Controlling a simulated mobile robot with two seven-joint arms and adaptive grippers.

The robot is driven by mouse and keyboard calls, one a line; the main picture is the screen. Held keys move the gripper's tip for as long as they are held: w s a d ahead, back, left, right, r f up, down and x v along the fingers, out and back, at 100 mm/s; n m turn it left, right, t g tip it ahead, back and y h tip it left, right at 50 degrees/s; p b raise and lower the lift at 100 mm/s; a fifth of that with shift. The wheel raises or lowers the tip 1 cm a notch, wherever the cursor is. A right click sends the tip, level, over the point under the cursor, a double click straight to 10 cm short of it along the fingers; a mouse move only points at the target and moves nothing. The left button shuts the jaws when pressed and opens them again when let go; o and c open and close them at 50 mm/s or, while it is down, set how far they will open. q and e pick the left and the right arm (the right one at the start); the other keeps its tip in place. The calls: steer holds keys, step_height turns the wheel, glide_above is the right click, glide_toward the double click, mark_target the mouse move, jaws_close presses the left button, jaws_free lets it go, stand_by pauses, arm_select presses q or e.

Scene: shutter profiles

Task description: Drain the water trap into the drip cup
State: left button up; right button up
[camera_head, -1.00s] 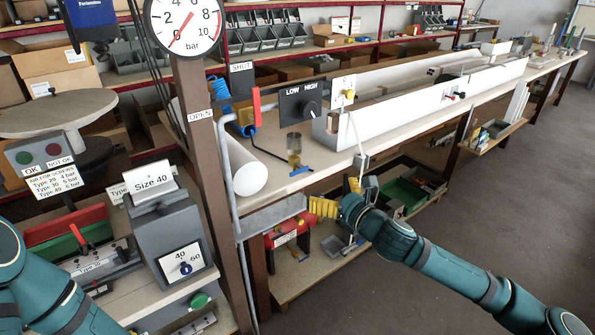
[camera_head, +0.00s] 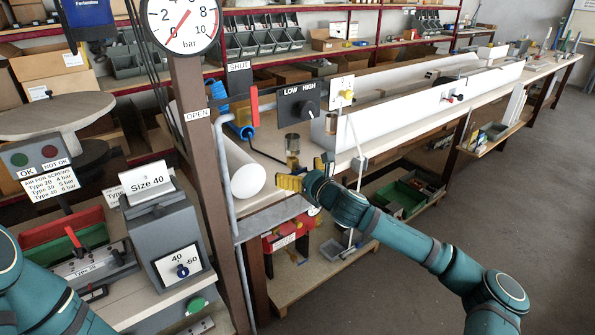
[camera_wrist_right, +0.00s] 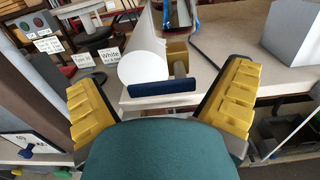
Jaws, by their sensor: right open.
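The water trap (camera_head: 292,145), a grey-topped body with a brass-coloured lower part, stands at the bench's front edge in the head view. In the right wrist view its brass-coloured part (camera_wrist_right: 177,50) shows behind a flat blue handle (camera_wrist_right: 162,88) on a grey stem. My right gripper (camera_head: 302,172) is just below and in front of the trap, with its yellow fingers spread and empty. In the wrist view the handle lies between the open fingers (camera_wrist_right: 160,82), with no clear contact. I cannot make out the drip cup for certain. My left arm enters at lower left; its gripper is out of frame.
A white tube (camera_head: 243,170) lies left of the trap. A red lever (camera_head: 254,106) and a LOW/HIGH panel (camera_head: 299,99) stand behind. A grey post (camera_head: 228,190) and a pressure gauge (camera_head: 183,22) are to the left. Green bins (camera_head: 400,197) sit on the lower shelf.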

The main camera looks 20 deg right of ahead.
steer(key=shift+c, duration=0.3)
steer(key=c, duration=1.2)
steer(key=shift+o, duration=0.2)
steer(key=shift+n, duration=0.3)
steer(key=n, duration=0.1)
steer(key=n+b, duration=0.1)
steer(key=n, duration=0.1)
steer(key=shift+f+n, duration=0.3)
steer(key=shift+f, duration=0.1)
steer(key=n+b, duration=0.1)
steer(key=n, duration=0.1)
steer(key=f+n+b, duration=0.1)
steer(key=n, duration=0.5)
steer(key=shift+w+d+f+b, duration=0.1)
steer(key=shift+d+f+b, duration=0.1)
steer(key=shift+b, duration=0.1)
steer(key=shift+w+d+f+n, duration=0.1)
steer(key=shift+d+n, duration=0.05)
steer(key=shift+n, duration=1.05)
steer(key=shift+d+f+n, duration=0.1)
steer(key=shift+d+n, duration=0.05)
steer(key=shift+n, duration=1.05)
